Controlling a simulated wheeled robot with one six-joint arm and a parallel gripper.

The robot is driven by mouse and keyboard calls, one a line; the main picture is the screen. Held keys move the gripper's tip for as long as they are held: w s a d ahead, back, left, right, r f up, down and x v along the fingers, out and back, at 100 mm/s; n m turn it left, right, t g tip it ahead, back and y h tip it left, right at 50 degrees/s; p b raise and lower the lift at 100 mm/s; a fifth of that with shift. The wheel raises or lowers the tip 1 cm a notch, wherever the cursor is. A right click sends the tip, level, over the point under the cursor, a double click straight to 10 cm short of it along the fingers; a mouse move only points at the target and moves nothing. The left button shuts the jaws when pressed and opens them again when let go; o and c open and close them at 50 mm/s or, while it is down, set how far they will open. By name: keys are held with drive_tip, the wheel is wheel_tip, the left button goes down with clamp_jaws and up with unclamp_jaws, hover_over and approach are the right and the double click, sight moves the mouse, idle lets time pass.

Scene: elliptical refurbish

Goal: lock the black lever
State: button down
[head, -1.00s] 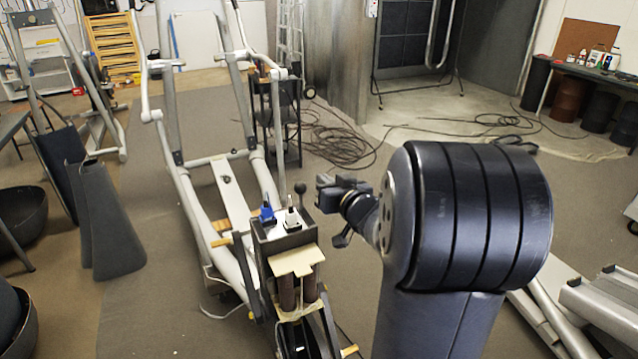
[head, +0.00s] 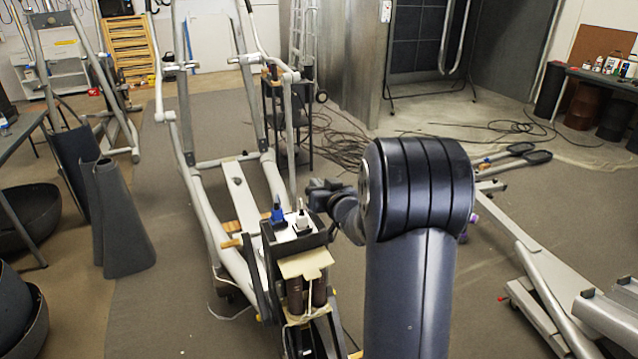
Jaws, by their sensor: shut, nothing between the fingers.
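The elliptical machine's box (head: 268,250) stands left of my arm. On its pale top are a blue bottle-like item (head: 278,212) and a white item with a dark tip (head: 302,219). My gripper (head: 314,190) is at the right rear of the box top, near the white item. It is small and dark here, and its fingers look closed with nothing held. The black lever's round knob cannot be told apart from my gripper in this view. Whether they touch, and how the lever is set, cannot be seen.
The elliptical's grey frame (head: 187,130) rises behind the box. A black cart (head: 290,95) and cables (head: 345,140) lie beyond my gripper. A dark flared piece (head: 122,225) stands at left on open floor.

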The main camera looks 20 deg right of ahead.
wheel_tip(320, 180, down, 3)
drive_tip(key=b, duration=0.2)
drive_tip(key=shift+f+b, duration=0.15)
drive_tip(key=shift+b, duration=0.2)
